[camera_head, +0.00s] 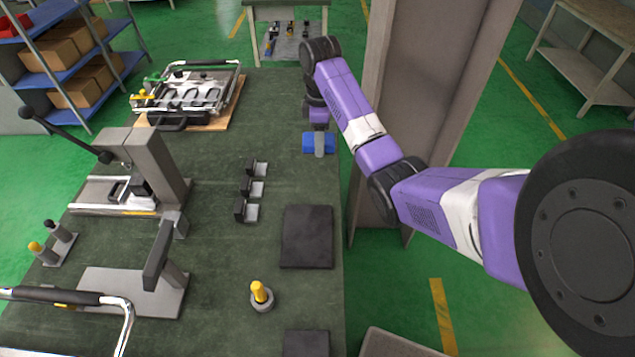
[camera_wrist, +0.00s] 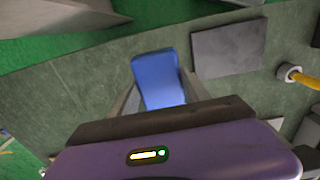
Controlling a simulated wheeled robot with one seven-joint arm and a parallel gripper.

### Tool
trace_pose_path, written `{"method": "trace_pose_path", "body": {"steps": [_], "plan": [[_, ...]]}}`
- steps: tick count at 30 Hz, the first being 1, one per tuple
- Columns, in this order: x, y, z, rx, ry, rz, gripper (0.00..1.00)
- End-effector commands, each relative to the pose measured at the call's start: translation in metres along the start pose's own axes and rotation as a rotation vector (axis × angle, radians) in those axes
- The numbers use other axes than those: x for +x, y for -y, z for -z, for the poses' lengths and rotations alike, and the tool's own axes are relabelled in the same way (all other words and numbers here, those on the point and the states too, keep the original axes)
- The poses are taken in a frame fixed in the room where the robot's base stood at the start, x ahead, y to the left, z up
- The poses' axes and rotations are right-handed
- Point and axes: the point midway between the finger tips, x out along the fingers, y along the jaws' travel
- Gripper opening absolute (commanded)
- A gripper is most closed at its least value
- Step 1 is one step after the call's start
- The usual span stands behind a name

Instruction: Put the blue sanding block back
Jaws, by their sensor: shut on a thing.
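The blue sanding block (camera_head: 309,143) is at my gripper (camera_head: 319,146), near the right edge of the dark green table top (camera_head: 210,265). In the wrist view the block (camera_wrist: 156,76) sits between the two grey fingers of my gripper (camera_wrist: 158,92), and the gripper is shut on it. The head view does not make clear whether the block touches the table or hangs just above it. I cannot tell which spot on the table is the block's own place.
A dark flat pad (camera_head: 307,237) lies nearer on the table. Several small metal brackets (camera_head: 250,190) stand left of it, and a yellow-handled tool (camera_head: 261,295) stands in front. A metal fixture (camera_head: 187,92) is at the far left. A tall column (camera_head: 400,110) rises beside the table's right edge.

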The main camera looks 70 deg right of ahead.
Motion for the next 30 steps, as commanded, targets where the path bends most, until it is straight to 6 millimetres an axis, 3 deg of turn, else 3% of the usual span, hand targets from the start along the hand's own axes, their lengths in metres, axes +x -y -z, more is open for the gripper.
{"method": "trace_pose_path", "body": {"steps": [1,15,30], "plan": [[0.018,-0.001,0.0,0.0,0.0,-0.001,0.17],[0.098,-0.001,-0.001,0.0,0.002,0.001,0.17],[0.155,-0.001,0.0,-0.001,0.001,0.0,0.17]]}}
